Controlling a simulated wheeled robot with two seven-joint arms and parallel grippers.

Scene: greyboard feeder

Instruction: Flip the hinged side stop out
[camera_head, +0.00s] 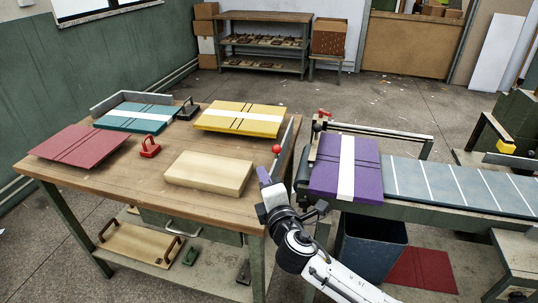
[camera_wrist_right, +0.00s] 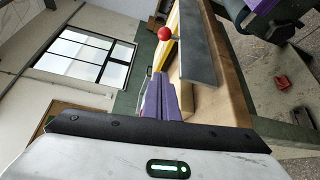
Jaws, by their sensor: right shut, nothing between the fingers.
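The side stop looks to be the grey metal bar (camera_head: 289,138) along the right edge of the wooden table. A red ball knob (camera_head: 276,149) stands at its near end. In the right wrist view the grey bar (camera_wrist_right: 197,45) runs away from me, with the red knob (camera_wrist_right: 164,33) just left of it. My right gripper (camera_head: 263,177) is shut and empty, its purple fingers in front of the knob and below it in the head view. In the wrist view the fingers (camera_wrist_right: 160,98) point toward the knob, with a visible gap. The hinge is not clear. My left gripper is out of view.
On the table (camera_head: 120,165) lie a pale block (camera_head: 209,173), a yellow board stack (camera_head: 240,117), a teal one (camera_head: 120,122) and a dark red one (camera_head: 80,146). A purple stack (camera_head: 345,182) sits on the feeder to the right, beyond a narrow gap.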

